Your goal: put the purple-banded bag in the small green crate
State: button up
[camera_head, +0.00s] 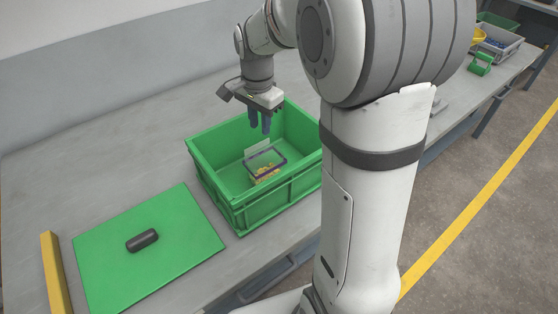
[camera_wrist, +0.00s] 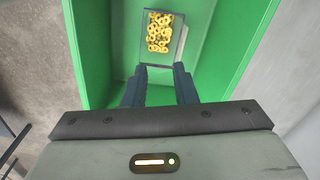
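The purple-banded bag (camera_head: 264,164) is a small clear pack with a purple edge and yellow rings inside. It lies on the floor of a deep green crate (camera_head: 251,211) on the bench, and a pale flap stands at its back. In the wrist view the bag (camera_wrist: 160,32) shows near the top, beyond my fingertips. My gripper (camera_head: 261,130) points down over the crate, above and behind the bag. In the wrist view my gripper (camera_wrist: 160,68) has its two dark fingers apart with nothing held between them.
At the far right stand a small green holder (camera_head: 480,64), a grey bin (camera_head: 499,45) and another green container (camera_head: 497,20).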

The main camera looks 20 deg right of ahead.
jog(key=s+r+n+t, duration=0.1)
jog(key=s+n+t, duration=0.1)
jog(key=s+n, duration=0.9)
jog(key=s, duration=0.9)
jog(key=shift+s+d+r+n, duration=0.15)
jog(key=shift+s+r+n, duration=0.05)
jog(key=shift+r+n, duration=0.1)
